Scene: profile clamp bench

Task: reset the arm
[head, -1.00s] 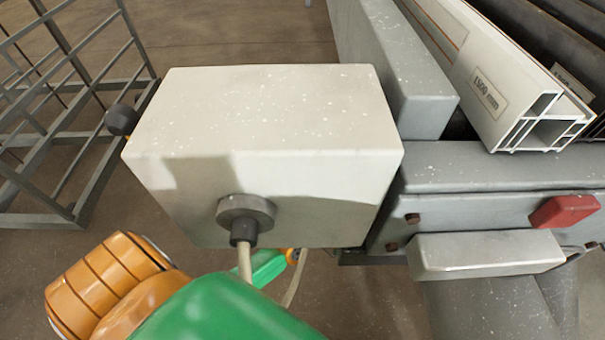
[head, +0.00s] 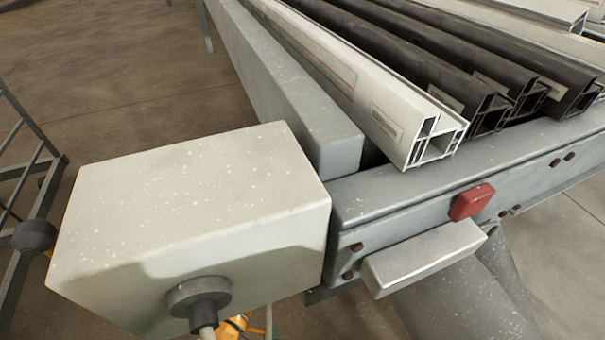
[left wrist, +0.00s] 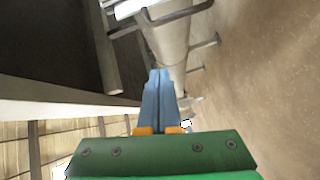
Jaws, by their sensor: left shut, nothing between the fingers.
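My left gripper (left wrist: 160,80) shows in the left wrist view with its blue fingers together and nothing between them. It points along a pale rounded post (left wrist: 168,40) and under a dark overhanging part. I cannot tell from this view whether the fingers touch anything. In the head view the gripper is hidden; only a bit of my orange arm (head: 234,327) shows below the pale box (head: 190,205). My right gripper is in neither view.
The box, with a dark cable gland, stands beside the grey clamp bench (head: 400,200). White (head: 375,95) and dark profiles lie on the bench. A red block (head: 471,202) is on its front. A metal rack (head: 30,170) stands left; floor is open behind it.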

